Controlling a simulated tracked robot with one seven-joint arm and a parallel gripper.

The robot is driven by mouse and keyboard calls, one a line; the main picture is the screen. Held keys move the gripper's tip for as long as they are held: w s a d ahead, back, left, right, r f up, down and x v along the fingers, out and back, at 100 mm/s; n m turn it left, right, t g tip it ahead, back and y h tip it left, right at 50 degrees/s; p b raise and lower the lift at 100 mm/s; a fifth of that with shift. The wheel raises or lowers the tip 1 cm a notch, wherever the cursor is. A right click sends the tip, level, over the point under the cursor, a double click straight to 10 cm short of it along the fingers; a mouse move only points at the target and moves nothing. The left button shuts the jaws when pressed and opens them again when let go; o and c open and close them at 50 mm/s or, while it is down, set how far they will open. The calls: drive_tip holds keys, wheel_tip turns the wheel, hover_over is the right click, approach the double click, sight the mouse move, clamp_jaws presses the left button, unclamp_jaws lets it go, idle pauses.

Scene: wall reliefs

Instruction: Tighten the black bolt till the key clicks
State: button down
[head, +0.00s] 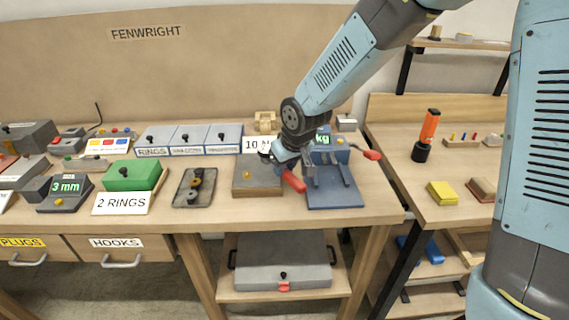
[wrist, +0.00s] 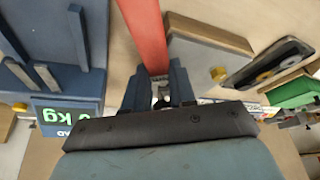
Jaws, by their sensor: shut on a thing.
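My gripper (head: 288,160) is above the bench between a wood-topped block and a blue stand. It is shut on a red bar-like handle (head: 294,182), probably the key. In the wrist view the red handle (wrist: 145,35) runs up out of frame from between my fingers (wrist: 160,88). The block (head: 257,182) has a small brass-coloured bolt head (head: 247,174). I cannot make out a black bolt near the gripper; it may be hidden. A "10 N" card (head: 257,144), partly covered by my arm, stands behind the block.
The blue stand (head: 336,192) with a green "kg" display (head: 323,140) is close right of my gripper. A red-tipped lever (head: 371,155) sticks out beside it. A dark tray with rings (head: 194,188) and a "2 RINGS" card (head: 121,202) lie left.

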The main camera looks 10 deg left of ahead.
idle(0.6)
drive_tip(key=shift+s+a+m, duration=0.15)
drive_tip(key=shift+a+m, duration=0.05)
drive_tip(key=shift+m, duration=0.1)
drive_tip(key=shift+s+a+m, duration=0.15)
drive_tip(key=shift+m, duration=0.15)
idle(0.7)
drive_tip(key=shift+s+a+m+t+h, duration=0.35)
drive_tip(key=shift+a+m+h, duration=0.2)
drive_tip(key=shift+m, duration=0.25)
idle(1.0)
drive_tip(key=shift+s+a+m+h, duration=0.25)
drive_tip(key=shift+a+m, duration=0.4)
drive_tip(key=shift+m, duration=0.15)
drive_tip(key=shift+s+a+m+h, duration=0.2)
drive_tip(key=shift+s+a+m, duration=0.05)
drive_tip(key=shift+a+m, duration=0.5)
idle(2.7)
